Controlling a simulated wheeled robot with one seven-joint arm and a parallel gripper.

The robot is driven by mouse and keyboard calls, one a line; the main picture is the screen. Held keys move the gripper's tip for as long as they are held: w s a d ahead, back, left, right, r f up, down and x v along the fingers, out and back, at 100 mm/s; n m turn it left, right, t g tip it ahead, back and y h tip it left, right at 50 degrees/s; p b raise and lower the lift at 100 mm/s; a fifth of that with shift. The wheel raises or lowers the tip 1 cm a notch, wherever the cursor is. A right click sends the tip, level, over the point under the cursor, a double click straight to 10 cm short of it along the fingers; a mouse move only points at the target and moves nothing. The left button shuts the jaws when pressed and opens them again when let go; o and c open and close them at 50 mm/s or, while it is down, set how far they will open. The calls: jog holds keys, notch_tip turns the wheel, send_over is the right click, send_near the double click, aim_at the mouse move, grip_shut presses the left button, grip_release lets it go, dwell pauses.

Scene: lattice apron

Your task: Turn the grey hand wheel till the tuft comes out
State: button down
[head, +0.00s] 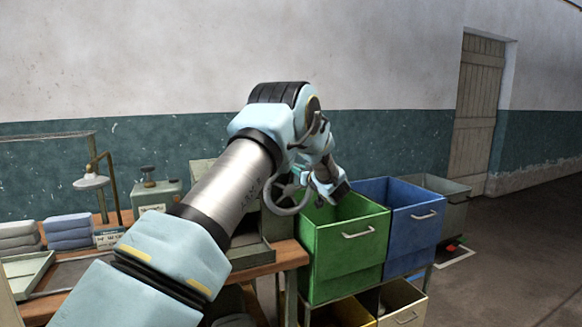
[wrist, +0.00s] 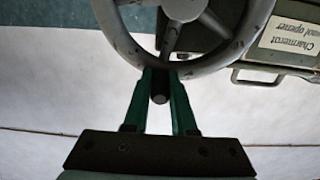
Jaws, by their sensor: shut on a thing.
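The grey hand wheel (head: 284,194) stands on the machine at the table's right end, partly hidden behind my arm in the head view. In the wrist view the wheel (wrist: 118,38) fills the top, with its hub and spokes showing. My gripper (wrist: 161,80) is shut on the dark handle (wrist: 160,96) at the wheel's rim, one green finger on each side. The machine's label (wrist: 289,30) reads "Charmerot wool opener", upside down in the wrist view. No tuft can be seen in either view; much of the machine is hidden behind my arm.
A green bin (head: 340,262) and a blue bin (head: 413,232) stand right of the machine, close below my gripper. A grey bin (head: 453,207) is behind them. Open floor lies at right.

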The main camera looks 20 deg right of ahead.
jog(key=shift+w+d+f, duration=0.1)
jog(key=shift+d+f, duration=0.05)
jog(key=shift+d, duration=0.35)
jog(key=shift+d+f, duration=0.15)
jog(key=shift+d, duration=0.35)
jog(key=d+f, duration=0.1)
jog(key=d+f+b, duration=0.1)
jog(key=d, duration=0.1)
jog(key=shift+w+f, duration=0.1)
jog(key=shift+w, duration=0.1)
